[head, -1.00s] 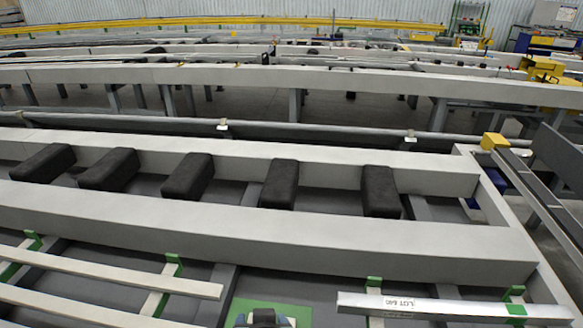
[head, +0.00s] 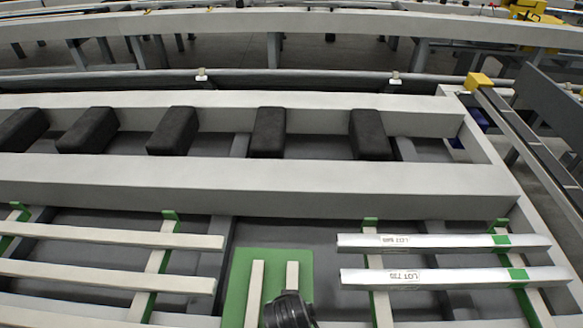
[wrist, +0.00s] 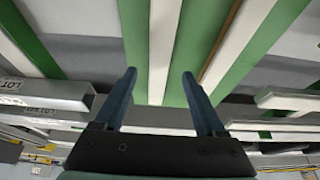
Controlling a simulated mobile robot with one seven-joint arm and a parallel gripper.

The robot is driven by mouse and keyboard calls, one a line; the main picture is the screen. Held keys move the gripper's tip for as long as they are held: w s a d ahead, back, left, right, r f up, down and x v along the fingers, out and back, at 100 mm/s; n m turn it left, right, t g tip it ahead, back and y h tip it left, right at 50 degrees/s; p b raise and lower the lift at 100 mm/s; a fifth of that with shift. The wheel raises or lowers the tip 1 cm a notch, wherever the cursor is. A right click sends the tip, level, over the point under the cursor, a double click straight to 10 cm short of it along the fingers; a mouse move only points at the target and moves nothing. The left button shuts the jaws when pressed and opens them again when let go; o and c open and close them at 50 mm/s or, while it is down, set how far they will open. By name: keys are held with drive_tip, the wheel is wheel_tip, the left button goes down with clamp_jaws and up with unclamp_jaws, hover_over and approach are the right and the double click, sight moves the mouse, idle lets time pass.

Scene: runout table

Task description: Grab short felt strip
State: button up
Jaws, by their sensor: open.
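The short felt strip (head: 292,275) is cream and lies on a green mat (head: 236,285), right of a longer cream strip (head: 254,293). In the head view my black wrist covers its near part. In the wrist view my gripper (wrist: 160,74) is open, its blue fingers pointing toward the mat. A pale strip (wrist: 163,45), which looks like the short one, runs lengthwise between the fingers, with no finger visibly touching it. The other pale strip (wrist: 236,42) lies outside the right finger. The exact height above the mat is unclear.
Two silver bars marked LOT (head: 445,243) rest on green-tipped supports at right. Several long cream bars (head: 110,236) lie at left. A wide grey beam (head: 260,184) crosses behind the mat, with several black blocks (head: 268,132) beyond it.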

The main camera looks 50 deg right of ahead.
drive_tip(key=shift+x, duration=2)
clamp_jaws()
